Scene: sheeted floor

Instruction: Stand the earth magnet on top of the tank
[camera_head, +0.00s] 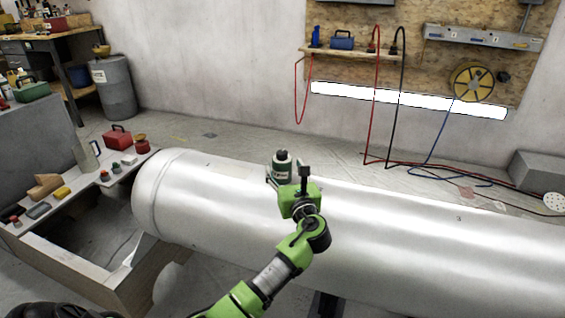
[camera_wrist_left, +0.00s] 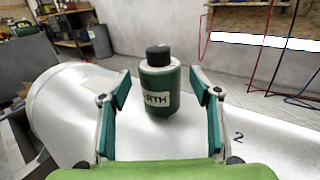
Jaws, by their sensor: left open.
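The earth magnet (camera_wrist_left: 160,88) is a dark green cylinder with a black cap and a pale label ending in "RTH". It stands upright on top of the big silver tank (camera_head: 400,225); it also shows in the head view (camera_head: 282,165). My left gripper (camera_wrist_left: 162,92) is open, with one finger on each side of the magnet and visible gaps between. In the head view the left gripper (camera_head: 290,180) is right at the magnet and partly hides its lower part. My right gripper is not in view.
A low bench (camera_head: 100,181) at the left of the tank holds a red box (camera_head: 117,138) and several small items. A grey drum (camera_head: 115,87) stands behind. Red, black and blue cables hang from the wall board onto the floor behind the tank.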

